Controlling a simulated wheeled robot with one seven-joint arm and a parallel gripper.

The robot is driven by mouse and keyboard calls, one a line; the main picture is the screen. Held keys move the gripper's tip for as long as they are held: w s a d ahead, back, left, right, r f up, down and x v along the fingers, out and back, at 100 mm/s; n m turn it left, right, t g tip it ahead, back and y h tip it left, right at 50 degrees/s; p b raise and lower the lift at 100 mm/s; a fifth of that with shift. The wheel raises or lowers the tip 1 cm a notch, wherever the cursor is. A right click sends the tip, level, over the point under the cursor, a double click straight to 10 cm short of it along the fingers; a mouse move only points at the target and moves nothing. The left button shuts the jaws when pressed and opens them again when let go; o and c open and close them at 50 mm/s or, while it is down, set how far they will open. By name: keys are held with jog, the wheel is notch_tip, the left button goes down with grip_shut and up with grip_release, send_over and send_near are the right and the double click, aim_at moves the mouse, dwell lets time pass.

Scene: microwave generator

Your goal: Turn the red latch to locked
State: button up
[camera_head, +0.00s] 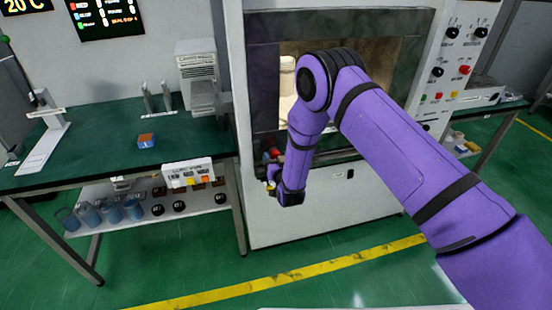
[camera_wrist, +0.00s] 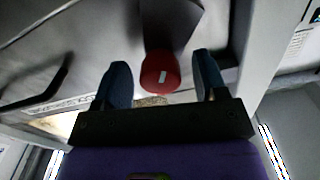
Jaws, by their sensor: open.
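The red latch (camera_wrist: 160,72) shows in the wrist view as a round red knob with a small white mark on its face. My gripper (camera_wrist: 165,82) is open, with one dark blue finger on each side of the latch and a gap on both sides. I cannot tell how deep the fingers reach along it. In the head view my gripper (camera_head: 272,178) is at the lower left of the microwave generator (camera_head: 340,205), by its front. A bit of red (camera_head: 273,154) shows there just above the gripper; most of that area is hidden by my arm.
A dark handle (camera_wrist: 40,90) is at the left in the wrist view. A green workbench (camera_head: 95,160) stands left of the generator, with a blue and orange box (camera_head: 147,140) on top and a shelf of bottles below. The floor in front is clear.

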jog(key=c, duration=0.9)
jog(key=shift+c, duration=0.2)
jog(key=m, duration=0.3)
jog(key=shift+m, duration=0.3)
jog(key=m, duration=0.5)
jog(key=shift+m, duration=0.3)
jog(key=m, duration=0.5)
jog(key=shift+m, duration=1.9)
